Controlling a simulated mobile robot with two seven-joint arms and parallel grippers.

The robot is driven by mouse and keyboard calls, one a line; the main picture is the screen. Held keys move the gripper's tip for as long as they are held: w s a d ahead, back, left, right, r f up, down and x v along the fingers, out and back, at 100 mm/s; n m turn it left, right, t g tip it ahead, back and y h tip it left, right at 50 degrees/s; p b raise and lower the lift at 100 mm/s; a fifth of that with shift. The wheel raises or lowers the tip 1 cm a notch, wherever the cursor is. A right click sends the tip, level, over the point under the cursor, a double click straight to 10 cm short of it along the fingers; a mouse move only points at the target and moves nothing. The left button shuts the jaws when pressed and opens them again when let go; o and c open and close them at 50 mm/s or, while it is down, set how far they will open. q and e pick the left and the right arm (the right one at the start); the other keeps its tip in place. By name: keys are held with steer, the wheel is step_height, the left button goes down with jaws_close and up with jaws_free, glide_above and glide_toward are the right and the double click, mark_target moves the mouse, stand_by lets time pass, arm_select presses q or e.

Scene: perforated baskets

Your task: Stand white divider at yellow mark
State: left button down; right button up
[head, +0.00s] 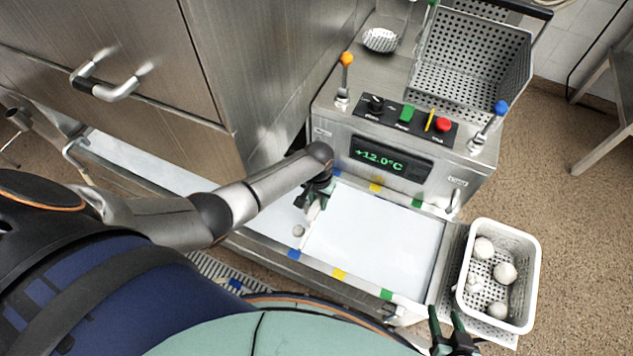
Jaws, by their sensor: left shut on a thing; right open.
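My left gripper (316,200) reaches over the tray trough and is shut on the white divider (312,213), of which a pale narrow part shows below the fingers. The divider is near the line of the blue marks; whether it touches the trough floor I cannot tell. One yellow mark (339,273) is on the front rim, to the right of the divider, and another yellow mark (376,188) is on the back rim. My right gripper (449,332) is open and empty at the bottom right, near the white basket.
The white surface (375,240) to the right is clear. A white perforated basket (533,275) with several balls stands right. A control box (350,126) with levers and a metal basket (525,60) stand behind.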

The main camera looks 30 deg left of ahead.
arm_select(q)
steer(key=shift+w+d+r, duration=0.1)
steer(key=shift+d+r, duration=0.1)
steer(key=shift+d, duration=1.05)
steer(key=shift+w+d+r, duration=0.1)
steer(key=shift+d+r, duration=0.05)
steer(key=shift+d, duration=1.05)
steer(key=shift+r+p, duration=0.2)
steer(key=shift+p, duration=0.15)
steer(key=shift+r+p, duration=1.05)
steer(key=shift+p, duration=0.1)
steer(key=shift+d+r, duration=0.1)
